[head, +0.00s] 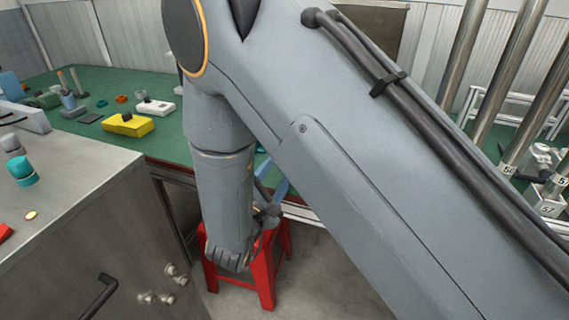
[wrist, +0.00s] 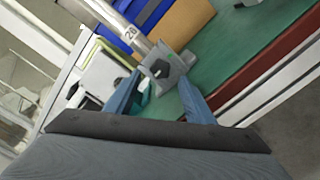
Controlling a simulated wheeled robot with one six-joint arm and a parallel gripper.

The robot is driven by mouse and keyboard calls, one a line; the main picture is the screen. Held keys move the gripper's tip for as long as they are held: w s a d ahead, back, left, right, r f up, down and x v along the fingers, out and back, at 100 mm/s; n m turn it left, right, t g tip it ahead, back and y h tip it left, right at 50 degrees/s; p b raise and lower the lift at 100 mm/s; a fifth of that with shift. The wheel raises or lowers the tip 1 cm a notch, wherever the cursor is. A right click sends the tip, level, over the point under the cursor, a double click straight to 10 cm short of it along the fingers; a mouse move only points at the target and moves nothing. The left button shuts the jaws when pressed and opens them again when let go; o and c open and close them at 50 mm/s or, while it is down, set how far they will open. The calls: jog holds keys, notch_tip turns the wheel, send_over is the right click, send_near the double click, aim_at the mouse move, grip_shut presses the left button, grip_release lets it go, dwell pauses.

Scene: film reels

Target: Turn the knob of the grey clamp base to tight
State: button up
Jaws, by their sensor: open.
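In the wrist view, a grey clamp base (wrist: 176,72) with a dark knob (wrist: 158,69) sits at the foot of a metal pole (wrist: 122,28) labelled 20. It is on or near the edge of the green tabletop. My gripper (wrist: 160,78) has its two blue fingers apart, one tip on each side of the clamp base's near face, with nothing held between them. Whether the fingers touch the base or knob I cannot tell. In the head view my arm hides this clamp base, and only part of my blue fingers (head: 276,181) shows.
A blue bin (wrist: 187,18) and a tan box (wrist: 190,34) stand behind the base. In the head view, a red stool (head: 264,275) stands below, a metal cabinet (head: 75,215) at left. A yellow item (head: 128,125) lies on the green table (head: 172,150). More poles (head: 478,70) stand at right.

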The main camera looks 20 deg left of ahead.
jog(key=shift+w+d, duration=0.2)
jog(key=shift+w, duration=2.3)
jog(key=c, duration=1.1)
